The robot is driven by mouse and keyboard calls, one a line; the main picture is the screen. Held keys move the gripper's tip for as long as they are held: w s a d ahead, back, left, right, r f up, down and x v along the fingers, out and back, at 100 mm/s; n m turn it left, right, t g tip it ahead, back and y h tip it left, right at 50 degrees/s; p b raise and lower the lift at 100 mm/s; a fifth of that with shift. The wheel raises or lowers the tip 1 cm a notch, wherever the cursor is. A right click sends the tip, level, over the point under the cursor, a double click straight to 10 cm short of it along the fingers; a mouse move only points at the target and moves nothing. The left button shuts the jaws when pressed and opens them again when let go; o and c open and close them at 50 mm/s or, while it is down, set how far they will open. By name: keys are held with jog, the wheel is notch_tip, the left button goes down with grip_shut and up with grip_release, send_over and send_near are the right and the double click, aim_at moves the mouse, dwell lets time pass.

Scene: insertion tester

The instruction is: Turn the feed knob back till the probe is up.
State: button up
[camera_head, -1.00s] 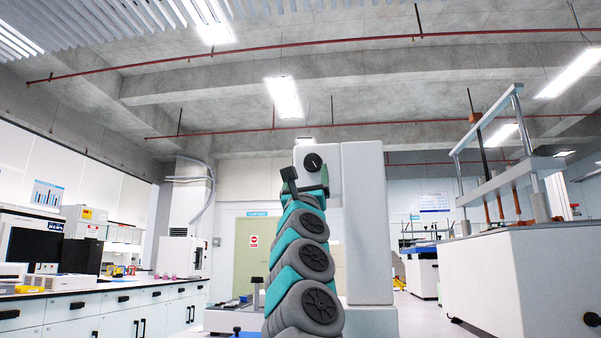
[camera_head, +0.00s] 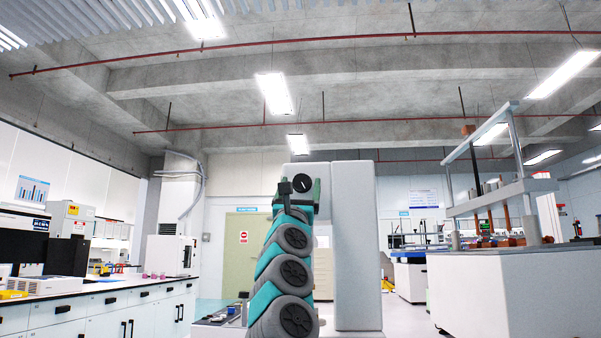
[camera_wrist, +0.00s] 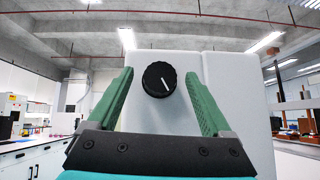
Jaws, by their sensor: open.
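The feed knob is a round black knob (camera_wrist: 159,79) with a white pointer line, on the pale front face of the tester (camera_wrist: 190,66). In the wrist view its line points toward the lower right. My gripper (camera_wrist: 158,88) is open, with one green finger to each side of the knob in the picture and a gap on both sides. The fingers do not touch the knob. In the head view the knob (camera_head: 301,184) shows partly behind my gripper (camera_head: 302,188), on the tall white tester (camera_head: 352,240). I cannot make out the probe in either view.
A long bench (camera_head: 100,309) with lab instruments runs along the left. A large white machine with a metal frame (camera_head: 510,290) stands at the right. A door (camera_head: 243,250) is in the back wall. Open floor lies between the tester and the right machine.

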jog(key=shift+w+r, duration=0.25)
jog(key=shift+w, duration=0.05)
jog(key=shift+c, duration=0.3)
grip_shut()
dwell(0.4)
dwell(1.2)
jog(key=shift+o, duration=0.3)
grip_release()
jog(key=shift+f, duration=0.1)
